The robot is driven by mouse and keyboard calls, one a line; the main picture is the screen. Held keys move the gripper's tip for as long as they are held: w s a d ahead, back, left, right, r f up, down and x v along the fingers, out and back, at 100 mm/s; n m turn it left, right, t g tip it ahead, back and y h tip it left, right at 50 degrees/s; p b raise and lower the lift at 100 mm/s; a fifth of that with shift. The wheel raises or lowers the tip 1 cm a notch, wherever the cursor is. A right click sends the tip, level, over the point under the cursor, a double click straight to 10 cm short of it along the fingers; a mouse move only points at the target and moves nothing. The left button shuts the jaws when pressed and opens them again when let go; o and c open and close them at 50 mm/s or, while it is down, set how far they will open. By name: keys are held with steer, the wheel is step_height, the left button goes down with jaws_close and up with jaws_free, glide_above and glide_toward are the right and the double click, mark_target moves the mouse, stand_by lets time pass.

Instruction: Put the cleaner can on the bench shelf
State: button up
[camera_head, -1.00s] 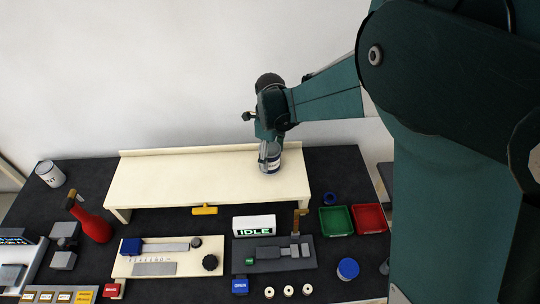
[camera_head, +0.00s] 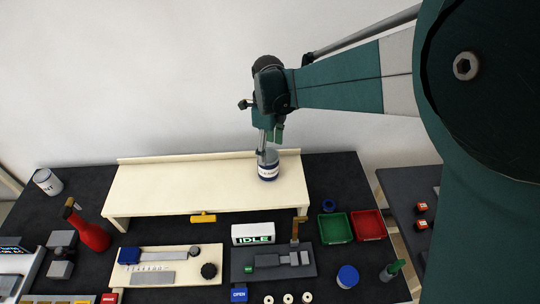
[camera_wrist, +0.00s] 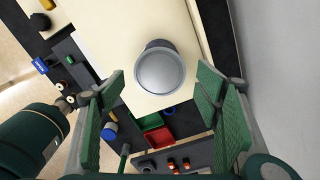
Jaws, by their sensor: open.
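The cleaner can (camera_head: 268,172), white with a dark blue band and a grey top, stands upright on the cream bench shelf (camera_head: 160,186), right of its middle. In the wrist view the can (camera_wrist: 160,72) shows from above, with the shelf surface around it. My gripper (camera_head: 270,142) is just above the can in the head view. In the wrist view the green fingers of my gripper (camera_wrist: 165,100) are spread wide and hold nothing. The can lies beyond the fingertips.
A white can (camera_head: 47,182) and a red bottle (camera_head: 92,235) stand left of the shelf. Green (camera_head: 335,228) and red (camera_head: 368,225) trays lie at its right. In front are an IDLE display (camera_head: 254,232) and fixtures. The shelf's left part is clear.

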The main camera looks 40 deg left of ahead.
steer(key=shift+r, duration=2.25)
steer(key=shift+d, duration=0.1)
steer(key=shift+w+d+r, duration=0.2)
steer(key=shift+d, duration=0.1)
steer(key=w+d+r+n+t+y, duration=0.1)
steer(key=w+d+r+n, duration=0.2)
steer(key=d, duration=0.9)
steer(key=w+d+r+n+t, duration=0.15)
steer(key=d+r, duration=0.35)
steer(key=d, duration=0.7)
steer(key=w+d+r+n+y, duration=0.1)
steer(key=w+d+r+n, duration=0.2)
steer(key=d, duration=0.9)
steer(key=s+d+f+n+t+h, duration=0.1)
steer(key=s+d, duration=0.5)
steer(key=d, duration=0.9)
steer(key=s+d+f+n+t+h, duration=0.1)
steer(key=s+d+n+t, duration=0.2)
steer(key=d, duration=1.2)
steer(key=s+n, duration=0.2)
steer(key=s, duration=0.2)
steer(key=shift+s+d+n+t, duration=0.2)
steer(key=shift+d+n+t, duration=0.15)
steer(key=shift+d, duration=0.05)
